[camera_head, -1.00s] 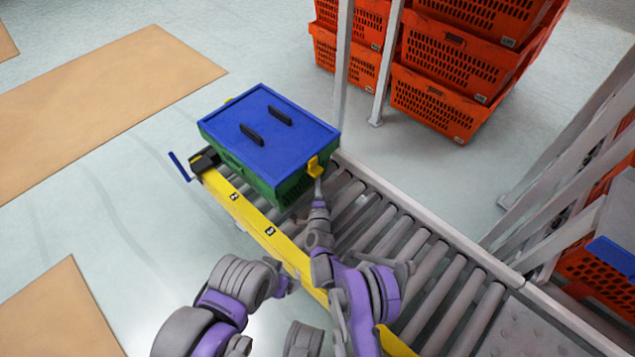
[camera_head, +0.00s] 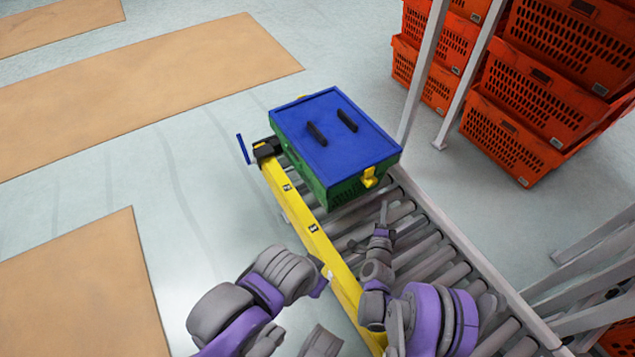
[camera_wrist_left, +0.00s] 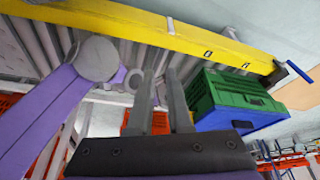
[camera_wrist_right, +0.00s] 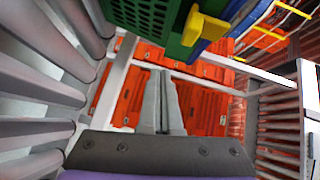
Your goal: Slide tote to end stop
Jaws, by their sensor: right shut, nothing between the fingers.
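A green tote (camera_head: 345,190) with a blue lid (camera_head: 335,130), two black handles and a yellow latch (camera_head: 369,177) sits at the far end of the roller conveyor (camera_head: 430,245). A black block (camera_head: 266,147) with a blue lever (camera_head: 243,148) is at the rail's far end, beside the tote's left corner. My right gripper (camera_head: 383,212) is shut and empty over the rollers, short of the tote's near face; its fingers (camera_wrist_right: 162,100) meet in the right wrist view. My left gripper (camera_wrist_left: 160,95) is open and empty, with a gap between its fingers; the tote (camera_wrist_left: 228,92) is beyond it.
A yellow rail (camera_head: 315,232) runs along the conveyor's left side and a grey rail (camera_head: 470,250) along its right. Grey posts (camera_head: 422,75) and stacked orange totes (camera_head: 530,110) stand to the right. Floor at left is open, with tan panels (camera_head: 150,80).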

